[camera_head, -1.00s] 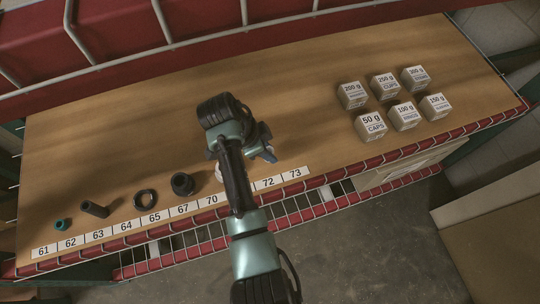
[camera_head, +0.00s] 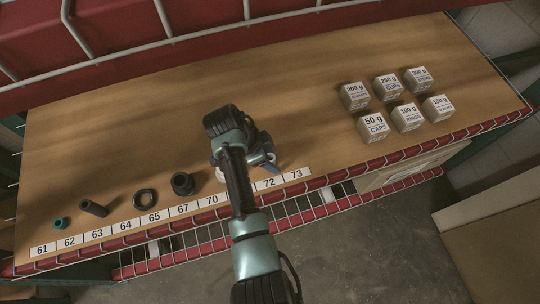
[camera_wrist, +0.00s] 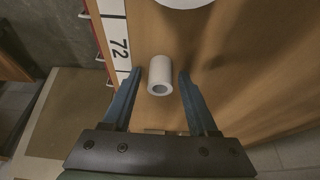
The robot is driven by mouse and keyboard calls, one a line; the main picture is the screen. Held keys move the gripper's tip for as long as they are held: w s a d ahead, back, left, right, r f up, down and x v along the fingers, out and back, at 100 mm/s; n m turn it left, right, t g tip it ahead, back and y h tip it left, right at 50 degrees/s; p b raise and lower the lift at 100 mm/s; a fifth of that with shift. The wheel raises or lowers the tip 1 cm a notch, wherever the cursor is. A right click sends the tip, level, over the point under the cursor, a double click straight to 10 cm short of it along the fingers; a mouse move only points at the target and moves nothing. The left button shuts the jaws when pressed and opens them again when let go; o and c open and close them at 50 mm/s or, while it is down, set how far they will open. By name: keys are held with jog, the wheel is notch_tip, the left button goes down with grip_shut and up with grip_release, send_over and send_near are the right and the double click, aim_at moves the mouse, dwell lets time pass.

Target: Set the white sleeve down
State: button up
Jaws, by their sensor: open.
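The white sleeve (camera_wrist: 160,75) is a short hollow cylinder on the wooden bench, beside the label 72, in the wrist view. Its open end faces the camera; I cannot tell whether it stands or lies. My gripper (camera_wrist: 155,80) is open, with one blue finger on each side of the sleeve and a visible gap to each. In the head view my gripper (camera_head: 268,158) is low over the bench behind the labels 72 and 73, and my arm hides the sleeve.
A larger white round part (camera_wrist: 185,2) is at the top of the wrist view. Along the label strip (camera_head: 125,228) stand a black collar (camera_head: 183,184), a dark ring (camera_head: 145,198), a dark tube (camera_head: 94,208) and a teal part (camera_head: 59,223). Several labelled boxes (camera_head: 373,127) stand at the right.

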jog(key=p+v, duration=0.1)
jog(key=v, duration=1.1)
jog(key=shift+r, duration=0.2)
